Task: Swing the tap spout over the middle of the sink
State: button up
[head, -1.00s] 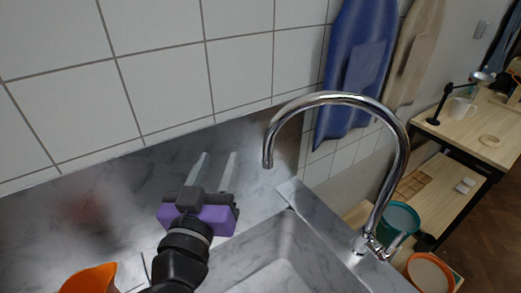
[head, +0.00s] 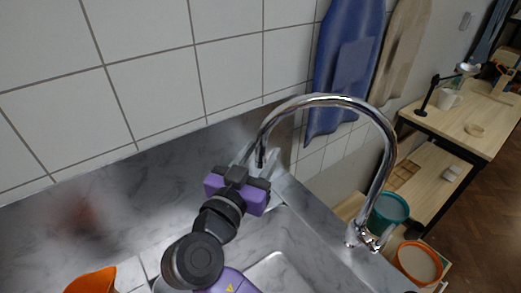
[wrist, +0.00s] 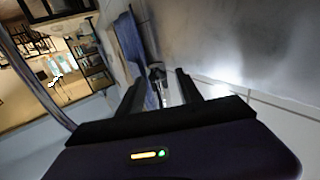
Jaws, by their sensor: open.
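The chrome tap spout (head: 330,100) rises from its base at the sink's right side and arches left in the head view. Its downturned end hangs at my gripper's fingers. The curved chrome tube (wrist: 35,85) also crosses the left of the wrist view. My purple gripper (head: 259,157) is open, its fingers pointing away toward the back wall. In the wrist view both dark fingers (wrist: 158,90) stand apart. I cannot tell whether they touch the spout. The marbled grey sink (head: 318,222) lies below, partly hidden by my arm.
An orange container (head: 92,281) stands at the lower left. A tiled wall closes the back, with a blue apron (head: 345,70) and a beige one (head: 400,50) hanging. A teal bucket (head: 390,210) and an orange-rimmed bucket (head: 418,262) stand right of the tap, near a wooden table (head: 465,125).

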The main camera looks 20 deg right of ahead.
jog(key=shift+w+d, duration=0.1)
jog(key=shift+w, duration=0.05)
grip_shut()
dwell(1.4)
